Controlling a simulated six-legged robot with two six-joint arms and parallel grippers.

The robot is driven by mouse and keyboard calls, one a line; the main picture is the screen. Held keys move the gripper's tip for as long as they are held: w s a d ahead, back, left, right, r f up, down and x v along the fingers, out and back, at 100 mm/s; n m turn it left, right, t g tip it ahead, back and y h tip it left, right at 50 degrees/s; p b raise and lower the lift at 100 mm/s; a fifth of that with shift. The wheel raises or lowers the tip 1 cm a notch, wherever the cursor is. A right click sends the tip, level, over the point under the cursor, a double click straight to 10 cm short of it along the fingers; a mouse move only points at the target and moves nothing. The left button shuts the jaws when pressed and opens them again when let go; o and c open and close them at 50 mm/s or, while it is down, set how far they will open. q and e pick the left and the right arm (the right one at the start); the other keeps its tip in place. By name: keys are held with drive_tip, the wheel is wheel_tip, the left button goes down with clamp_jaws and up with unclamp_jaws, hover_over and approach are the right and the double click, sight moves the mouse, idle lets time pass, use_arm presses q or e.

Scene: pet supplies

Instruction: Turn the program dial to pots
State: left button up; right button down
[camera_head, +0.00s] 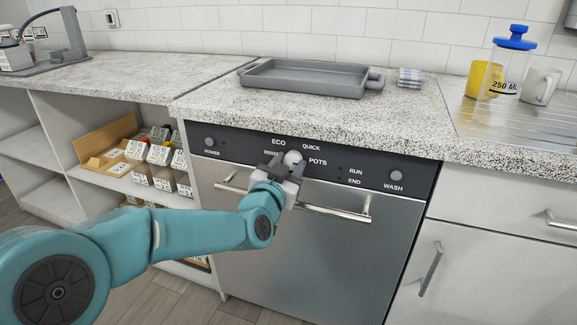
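The program dial (293,157) is a light round knob on the dishwasher's dark control panel (232,139). The labels ECO, QUICK, RINSE and POTS surround it, with POTS (318,161) to its right. My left gripper (285,164) is at the dial, its dark fingers close beside the knob. The gripper hides the lower part of the dial, so I cannot tell whether the fingers press on it or which label it points to. My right gripper is not in view.
The dishwasher's bar handle (335,212) runs just below my gripper. A POWER button (209,141) and a WASH button (396,175) sit at the panel's ends. A grey tray (305,78) lies on the counter above. Shelves with boxes (160,155) stand at the left.

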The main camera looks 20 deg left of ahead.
use_arm(q)
drive_tip(key=o, duration=0.4)
drive_tip(key=shift+s, duration=0.1)
drive_tip(key=s, duration=0.5)
drive_tip(key=s+p, duration=0.1)
drive_tip(key=s, duration=0.4)
drive_tip(key=s+p, duration=0.1)
drive_tip(key=s, duration=0.5)
drive_tip(key=shift+a, duration=0.3)
wheel_tip(320, 180, down, 29)
drive_tip(key=s+g, duration=0.2)
drive_tip(key=g, duration=0.6)
drive_tip(key=s+d+f+n+g+h, duration=0.2)
drive_tip(key=s+d+f+g, duration=0.25)
drive_tip(key=s+f, duration=0.4)
drive_tip(key=s+d+f+n+g+h, duration=0.1)
drive_tip(key=s+d+f+n+g, duration=0.2)
drive_tip(key=s+f+g, duration=0.35)
drive_tip(key=shift+t, duration=0.7)
drive_tip(key=s+r+p, duration=0.1)
drive_tip(key=r+p, duration=1.8)
drive_tip(key=s+r+p, duration=0.1)
drive_tip(key=r+p, duration=0.9)
drive_tip(key=shift+s, duration=0.35)
